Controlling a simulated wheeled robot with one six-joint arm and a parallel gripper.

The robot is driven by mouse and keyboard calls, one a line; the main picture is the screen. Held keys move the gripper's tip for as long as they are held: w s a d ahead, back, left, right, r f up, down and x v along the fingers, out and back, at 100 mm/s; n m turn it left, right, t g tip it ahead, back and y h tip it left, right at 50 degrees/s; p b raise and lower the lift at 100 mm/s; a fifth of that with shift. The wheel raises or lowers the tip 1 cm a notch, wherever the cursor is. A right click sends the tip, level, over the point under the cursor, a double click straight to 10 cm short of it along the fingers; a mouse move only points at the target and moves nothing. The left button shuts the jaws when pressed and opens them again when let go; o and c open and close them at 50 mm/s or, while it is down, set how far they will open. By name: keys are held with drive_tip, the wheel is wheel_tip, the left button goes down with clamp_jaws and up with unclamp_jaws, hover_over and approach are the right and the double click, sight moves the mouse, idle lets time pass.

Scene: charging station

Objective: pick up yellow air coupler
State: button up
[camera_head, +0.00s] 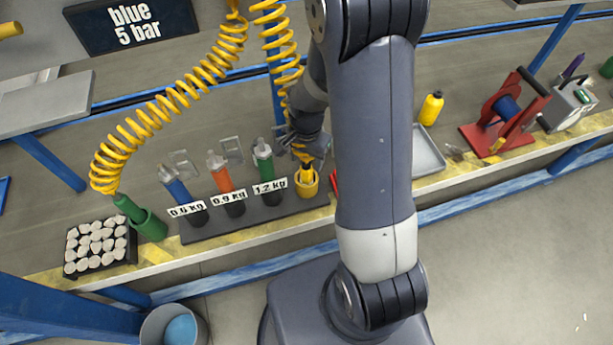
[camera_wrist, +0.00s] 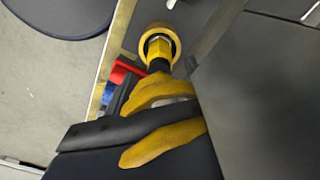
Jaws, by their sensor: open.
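The yellow air coupler (camera_head: 307,168) stands in a yellow cup-shaped holder (camera_head: 306,186) at the right end of the dark rack. In the wrist view the coupler (camera_wrist: 158,48) sits inside the round yellow holder (camera_wrist: 171,34), with a dark upper end. My gripper (camera_head: 303,150) is open, just above and around the coupler's upper end. Its dark fingers are partly hidden, and I cannot tell whether they touch the coupler.
Blue, orange and green tools stand left of the coupler behind weight labels. A green coupler (camera_head: 128,208) with yellow hose stands in a green holder (camera_head: 150,226). A grey tray (camera_head: 428,160), yellow bottle (camera_head: 431,108) and red reel stand (camera_head: 492,132) are to the right.

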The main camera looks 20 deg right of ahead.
sight(306, 176)
drive_tip(key=shift+f, duration=1.9)
drive_tip(key=shift+c, duration=0.4)
clamp_jaws()
